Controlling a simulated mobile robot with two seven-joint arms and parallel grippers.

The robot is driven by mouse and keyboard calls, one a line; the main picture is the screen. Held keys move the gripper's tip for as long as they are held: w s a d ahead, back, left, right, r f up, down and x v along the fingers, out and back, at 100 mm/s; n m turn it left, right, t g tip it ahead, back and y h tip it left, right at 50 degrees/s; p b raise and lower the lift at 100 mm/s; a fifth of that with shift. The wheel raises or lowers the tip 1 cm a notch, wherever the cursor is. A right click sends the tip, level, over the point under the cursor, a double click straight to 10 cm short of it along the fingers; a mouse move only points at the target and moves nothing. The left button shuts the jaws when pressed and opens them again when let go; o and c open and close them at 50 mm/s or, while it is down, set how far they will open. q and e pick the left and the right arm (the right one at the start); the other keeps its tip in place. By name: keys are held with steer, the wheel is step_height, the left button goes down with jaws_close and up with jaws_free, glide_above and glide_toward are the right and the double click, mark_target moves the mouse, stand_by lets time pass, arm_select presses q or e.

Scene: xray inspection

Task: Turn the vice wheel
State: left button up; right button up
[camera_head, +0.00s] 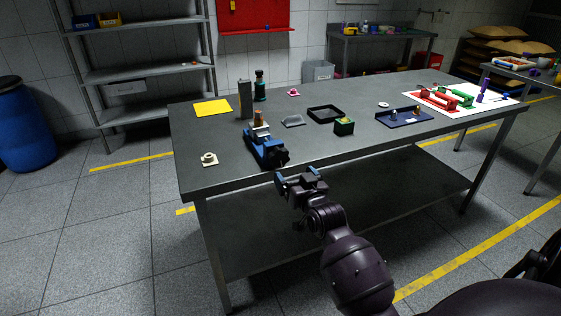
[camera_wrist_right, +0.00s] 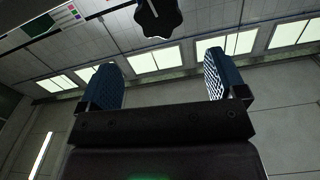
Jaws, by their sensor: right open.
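The blue vice (camera_head: 262,146) stands near the front edge of the grey table, left of the table's middle. Its black wheel (camera_head: 282,157) faces the front edge. My right gripper (camera_head: 296,174) is open and empty, just in front of the table edge and close to the wheel, apart from it. In the right wrist view the dark lobed wheel (camera_wrist_right: 158,17) shows at the top, beyond and between the two open blue fingers of my right gripper (camera_wrist_right: 165,82). My left gripper is not in view.
The table (camera_head: 225,172) also holds a yellow sheet (camera_head: 212,107), a pale ring-shaped part (camera_head: 209,159), a black tray (camera_head: 325,114), a green-black box (camera_head: 344,127) and a dark blue tray (camera_head: 404,119). A tall grey block (camera_head: 245,99) stands behind the vice.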

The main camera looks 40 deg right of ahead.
mark_target(281, 158)
steer(key=b+x, duration=0.1)
steer(key=x, duration=0.7)
steer(key=shift+w+f, duration=0.2)
steer(key=shift+w, duration=0.1)
steer(key=shift+b+x, duration=0.35)
steer(key=shift+x, duration=0.55)
steer(key=shift+r, duration=0.1)
steer(key=shift+c, duration=0.2)
